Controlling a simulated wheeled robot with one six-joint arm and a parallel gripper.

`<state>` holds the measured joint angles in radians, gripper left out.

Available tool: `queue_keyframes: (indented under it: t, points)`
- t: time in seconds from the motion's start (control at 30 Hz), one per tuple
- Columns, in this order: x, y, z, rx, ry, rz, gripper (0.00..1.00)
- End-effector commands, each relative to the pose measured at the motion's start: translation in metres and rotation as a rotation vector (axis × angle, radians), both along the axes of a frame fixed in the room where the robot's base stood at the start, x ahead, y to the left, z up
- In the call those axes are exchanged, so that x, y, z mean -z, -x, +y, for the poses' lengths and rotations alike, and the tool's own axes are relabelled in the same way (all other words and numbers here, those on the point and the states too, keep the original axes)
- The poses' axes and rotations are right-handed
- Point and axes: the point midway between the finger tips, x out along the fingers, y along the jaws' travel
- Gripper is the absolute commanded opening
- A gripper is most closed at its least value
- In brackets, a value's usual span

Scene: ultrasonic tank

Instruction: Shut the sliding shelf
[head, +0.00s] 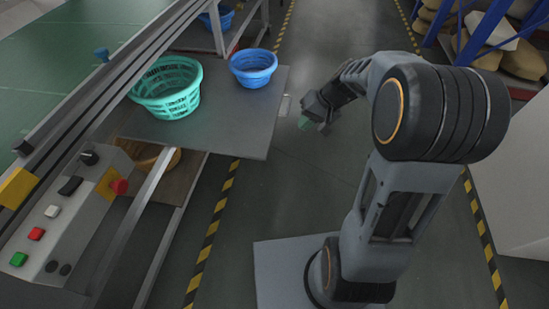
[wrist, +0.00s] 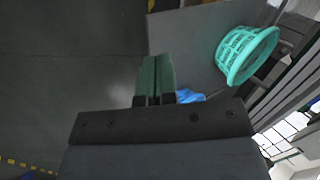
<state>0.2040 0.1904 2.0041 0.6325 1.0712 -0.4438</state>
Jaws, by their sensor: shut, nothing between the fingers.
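The sliding shelf (head: 225,133) is a flat grey panel that juts out to the right from under the machine's rail, over the aisle. A teal basket (head: 168,88) and a smaller blue basket (head: 254,67) stand on it. My gripper (head: 306,122) is to the right of the shelf's outer edge, apart from it in the head view. In the wrist view, my gripper's green fingers (wrist: 156,72) are together and empty. The shelf (wrist: 190,40) and the teal basket (wrist: 247,52) show beyond them; the blue basket (wrist: 188,95) is mostly hidden behind the gripper.
A control panel (head: 62,212) with coloured buttons is at the lower left. A brown basket (head: 146,156) sits on a lower level under the shelf. A rack with sacks (head: 522,60) stands at the upper right. The floor between the striped lines is clear around my arm.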

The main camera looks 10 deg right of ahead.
Motion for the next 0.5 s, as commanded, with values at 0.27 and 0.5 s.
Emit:
queue_keyframes:
  t: [0.27, 0.5]
  points:
    - [0.171, -0.084, -0.028, 0.101, -0.328, -0.012, 0.00]
    - [0.240, -0.114, -0.048, 0.169, -0.464, -0.065, 0.00]
